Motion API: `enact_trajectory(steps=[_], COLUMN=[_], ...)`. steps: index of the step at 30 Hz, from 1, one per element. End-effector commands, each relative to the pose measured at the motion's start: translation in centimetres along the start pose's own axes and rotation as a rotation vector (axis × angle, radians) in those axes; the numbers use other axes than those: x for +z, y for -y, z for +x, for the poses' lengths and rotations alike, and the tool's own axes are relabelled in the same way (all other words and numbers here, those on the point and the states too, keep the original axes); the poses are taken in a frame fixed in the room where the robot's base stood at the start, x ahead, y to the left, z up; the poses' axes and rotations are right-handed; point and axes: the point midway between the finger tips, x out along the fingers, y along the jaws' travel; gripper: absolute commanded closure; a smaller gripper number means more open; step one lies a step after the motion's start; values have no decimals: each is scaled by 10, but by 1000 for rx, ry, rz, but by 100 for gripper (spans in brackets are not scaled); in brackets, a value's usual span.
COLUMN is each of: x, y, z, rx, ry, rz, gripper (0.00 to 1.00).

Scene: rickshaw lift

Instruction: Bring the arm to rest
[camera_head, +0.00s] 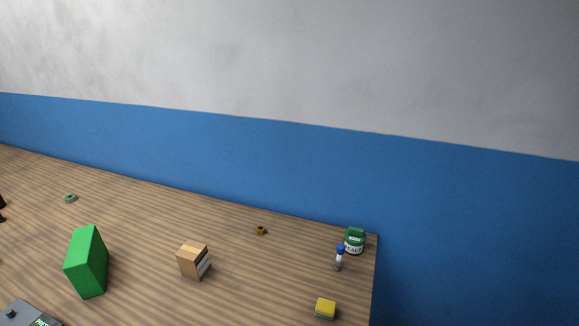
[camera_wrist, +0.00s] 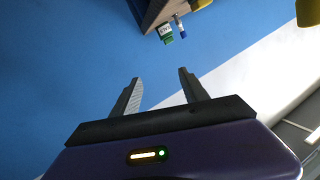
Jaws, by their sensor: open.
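My gripper (camera_wrist: 160,83) shows in the wrist view with its two grey fingers apart and nothing between them. It points toward a blue surface, with the table corner beyond its fingertips at the top of the picture. My arm and gripper do not show in the head view.
A wooden table (camera_head: 150,218) runs along a blue and grey wall (camera_head: 230,150). It bears a green block (camera_head: 87,262), a cardboard box (camera_head: 193,260), a green-lidded jar (camera_head: 355,241), a blue-capped bottle (camera_head: 340,258) and a yellow sponge-like block (camera_head: 325,308). The table ends at right.

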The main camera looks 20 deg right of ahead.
Motion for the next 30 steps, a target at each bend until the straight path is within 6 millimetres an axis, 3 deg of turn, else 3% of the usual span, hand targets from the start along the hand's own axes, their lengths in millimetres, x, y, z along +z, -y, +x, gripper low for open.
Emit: enact_trajectory(steps=[1,9,15,21,30], x=[-2,-15,-1,12,12], y=[7,41,48,47,47], z=[-18,-96,-141,-163,-164], rx=[-19,-133,-195,-224,-227], ry=[1,27,141,213,215], rz=[-53,-254,-288,-297,-298], gripper=[48,48,48,48,48])
